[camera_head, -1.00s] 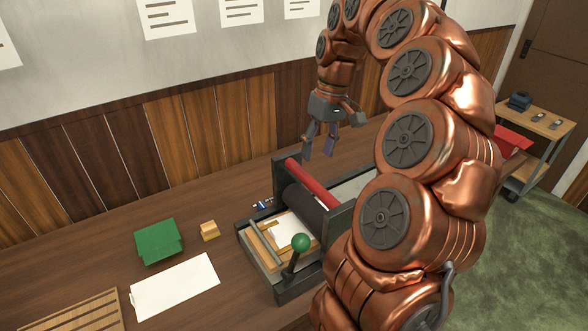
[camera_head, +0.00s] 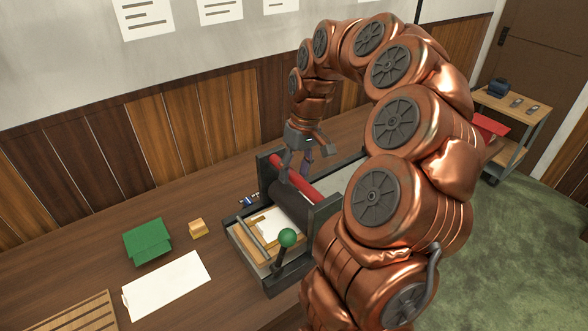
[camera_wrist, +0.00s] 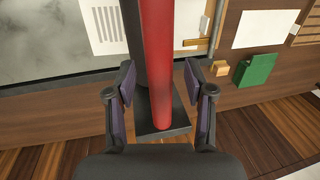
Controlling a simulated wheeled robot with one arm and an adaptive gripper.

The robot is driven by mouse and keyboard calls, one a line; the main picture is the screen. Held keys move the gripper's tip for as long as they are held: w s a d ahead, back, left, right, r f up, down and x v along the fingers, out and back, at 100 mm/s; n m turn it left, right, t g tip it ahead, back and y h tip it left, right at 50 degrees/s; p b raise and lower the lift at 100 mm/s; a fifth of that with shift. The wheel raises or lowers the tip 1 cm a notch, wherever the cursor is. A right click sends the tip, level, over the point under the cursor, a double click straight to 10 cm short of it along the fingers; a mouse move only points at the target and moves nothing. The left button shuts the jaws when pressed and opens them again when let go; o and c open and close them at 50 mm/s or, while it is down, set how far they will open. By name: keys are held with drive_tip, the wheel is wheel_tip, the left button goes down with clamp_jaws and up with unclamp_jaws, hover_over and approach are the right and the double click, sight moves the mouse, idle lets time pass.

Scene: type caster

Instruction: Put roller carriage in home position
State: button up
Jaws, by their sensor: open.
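The roller carriage has dark end plates, a black roller (camera_head: 293,205) and a red bar (camera_head: 298,178) across its top. It stands on the press bed (camera_head: 262,266) beside a white sheet on a wooden block. My gripper (camera_head: 294,172) is above the far end of the red bar, fingers pointing down and open. In the wrist view the red bar (camera_wrist: 168,60) runs between the two spread fingers of my gripper (camera_wrist: 160,95). Whether the fingers touch the bar cannot be told. A lever with a green knob (camera_head: 287,237) stands at the near side of the bed.
A slatted wooden rack (camera_head: 75,315) is at the lower left. The wood-panelled wall runs close behind the table. A trolley (camera_head: 520,108) stands far right.

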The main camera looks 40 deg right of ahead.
drive_tip(key=shift+f, duration=0.15)
clamp_jaws()
idle(0.4)
drive_tip(key=shift+a, duration=0.1)
